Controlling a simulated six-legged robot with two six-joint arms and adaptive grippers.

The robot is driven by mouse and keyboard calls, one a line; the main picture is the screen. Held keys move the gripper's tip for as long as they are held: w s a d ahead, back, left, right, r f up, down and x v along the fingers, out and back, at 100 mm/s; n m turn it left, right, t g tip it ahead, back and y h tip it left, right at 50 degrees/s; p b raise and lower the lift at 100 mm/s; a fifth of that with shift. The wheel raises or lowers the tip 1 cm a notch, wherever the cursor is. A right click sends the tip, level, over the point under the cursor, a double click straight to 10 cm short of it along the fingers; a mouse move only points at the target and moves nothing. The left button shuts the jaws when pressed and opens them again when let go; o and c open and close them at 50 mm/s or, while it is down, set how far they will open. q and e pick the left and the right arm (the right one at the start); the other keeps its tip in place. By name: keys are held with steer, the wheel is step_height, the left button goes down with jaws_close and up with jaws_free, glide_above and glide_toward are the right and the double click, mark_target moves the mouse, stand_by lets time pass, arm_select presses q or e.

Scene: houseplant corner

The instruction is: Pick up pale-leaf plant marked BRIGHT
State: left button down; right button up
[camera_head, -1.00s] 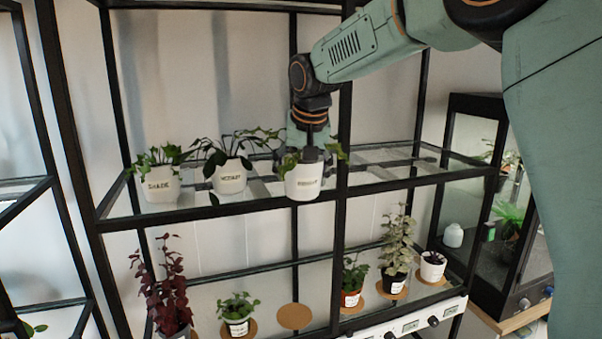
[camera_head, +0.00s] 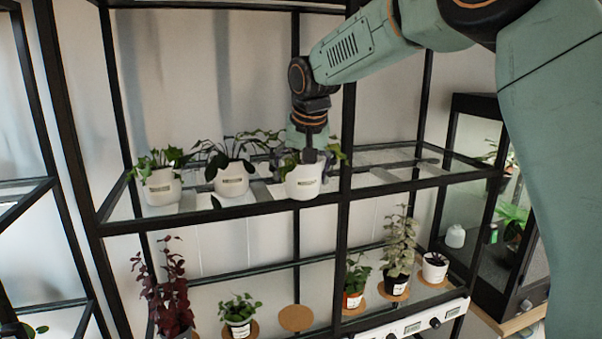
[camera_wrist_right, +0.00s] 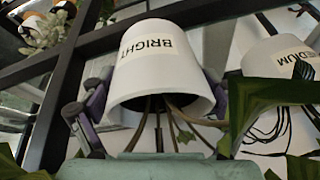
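The plant marked BRIGHT stands in a white pot (camera_head: 303,183) at the front edge of the upper glass shelf, with green leaves at its top. In the right wrist view the white pot (camera_wrist_right: 160,65) fills the middle, and its label BRIGHT reads upside down. My right gripper (camera_head: 306,153) is over the pot from behind. Its fingers are spread, one on each side of the pot; whether they touch it is unclear. Leaves hide part of the fingers. My left gripper is not in view.
Two white-potted plants (camera_head: 161,188) (camera_head: 232,181) stand to the left on the same shelf. A black upright post (camera_head: 346,215) is close to the right of the pot. Below are several potted plants and an empty cork mat (camera_head: 295,318). A glass cabinet (camera_head: 465,200) stands right.

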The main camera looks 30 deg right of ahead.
steer(key=shift+o, duration=0.6)
steer(key=shift+w+d+f, duration=0.1)
steer(key=shift+w, duration=0.05)
steer(key=v, duration=1.2)
steer(key=shift+w+f, duration=0.1)
